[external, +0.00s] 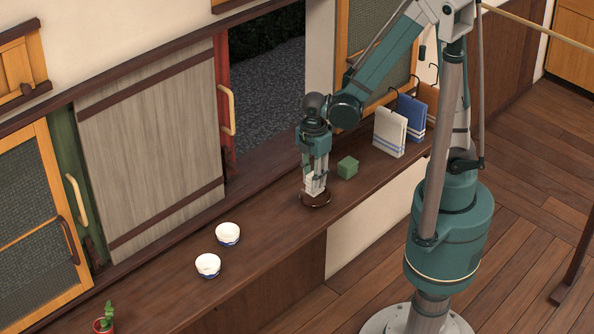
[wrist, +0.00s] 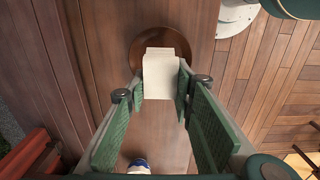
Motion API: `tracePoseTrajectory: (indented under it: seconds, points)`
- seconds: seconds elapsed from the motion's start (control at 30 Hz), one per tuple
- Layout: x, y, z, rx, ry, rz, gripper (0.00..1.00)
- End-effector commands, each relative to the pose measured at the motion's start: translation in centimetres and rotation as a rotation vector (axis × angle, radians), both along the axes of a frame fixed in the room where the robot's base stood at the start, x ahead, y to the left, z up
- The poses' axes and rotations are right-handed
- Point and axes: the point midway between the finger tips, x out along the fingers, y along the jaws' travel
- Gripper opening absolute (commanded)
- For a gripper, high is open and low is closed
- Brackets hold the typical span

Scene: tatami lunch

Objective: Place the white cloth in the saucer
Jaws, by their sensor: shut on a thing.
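My gripper (external: 315,178) points down over the brown saucer (external: 316,203) on the long dark counter. It is shut on the white cloth (external: 312,187), a small folded block held between the fingers. In the wrist view the cloth (wrist: 160,76) sits between the green finger pads and overlaps the round saucer (wrist: 137,56). The cloth is at or just above the saucer; I cannot tell if it touches. Part of the saucer is hidden beneath it.
A green cube (external: 347,167) sits just right of the saucer. White (external: 390,133) and blue (external: 411,115) towels hang farther right. Two white-and-blue bowls (external: 228,234) (external: 208,266) stand to the left, with a potted plant (external: 105,320) beyond. The counter between the bowls and saucer is clear.

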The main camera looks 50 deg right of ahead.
Motion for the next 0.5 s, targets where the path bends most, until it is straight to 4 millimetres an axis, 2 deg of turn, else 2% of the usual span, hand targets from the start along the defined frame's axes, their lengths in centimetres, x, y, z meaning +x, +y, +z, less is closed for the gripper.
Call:
tracePoseTrajectory:
  seconds: [0.3,0.5]
  points:
    - [0.0,0.0,-2.8,0.000,0.000,0.000,0.13]
    - [0.0,0.0,-3.3,0.000,0.000,0.000,0.13]
